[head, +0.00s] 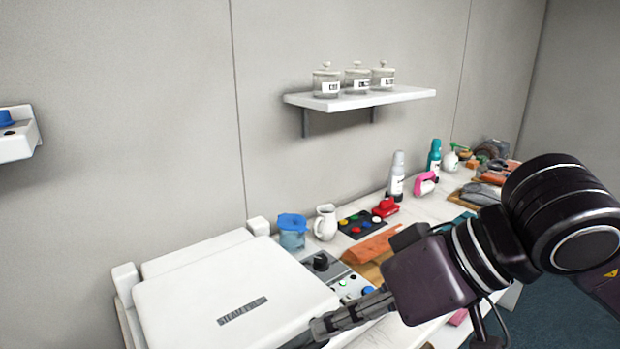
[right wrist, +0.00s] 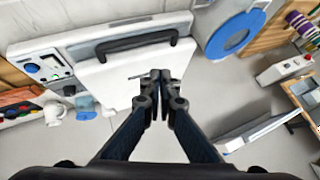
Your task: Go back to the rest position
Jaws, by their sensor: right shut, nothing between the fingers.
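My right gripper (head: 322,328) reaches in from the right in the head view, its fingers pointing left in front of the white steam press (head: 190,290). In the right wrist view the fingertips of the right gripper (right wrist: 160,76) are together with nothing between them. The white press (right wrist: 120,75) with its black handle (right wrist: 135,43) lies beyond the fingers there. Whether the fingers touch the press cannot be told. My left gripper is not in view.
A long white counter holds a blue-lidded jug (head: 292,232), a white pitcher (head: 325,222), a button panel (head: 362,223), a red item (head: 386,207) and bottles (head: 397,175). A wall shelf (head: 360,99) bears three jars. Blue-grey floor shows at the lower right.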

